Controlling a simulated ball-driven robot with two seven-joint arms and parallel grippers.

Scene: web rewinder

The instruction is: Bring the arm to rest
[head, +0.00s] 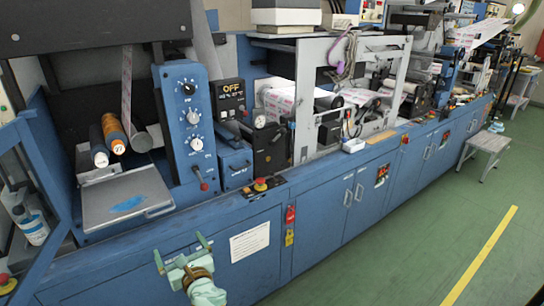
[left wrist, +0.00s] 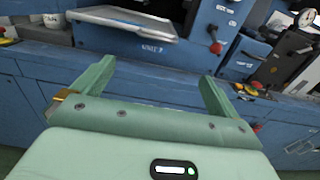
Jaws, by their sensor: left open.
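My left gripper (head: 180,254) is pale green and stands in front of the blue machine's lower cabinet front in the head view. Its two fingers are spread apart with nothing between them. In the left wrist view the open fingers (left wrist: 158,88) point toward the machine's ledge and the grey tray above it. The gripper appears apart from the machine. My right gripper is not in view.
The long blue machine (head: 330,205) runs from the left to the back right. A grey metal tray (head: 125,200) sticks out at left, near a red emergency button (head: 260,184). A grey step stool (head: 486,150) stands on the open green floor (head: 420,230) at right.

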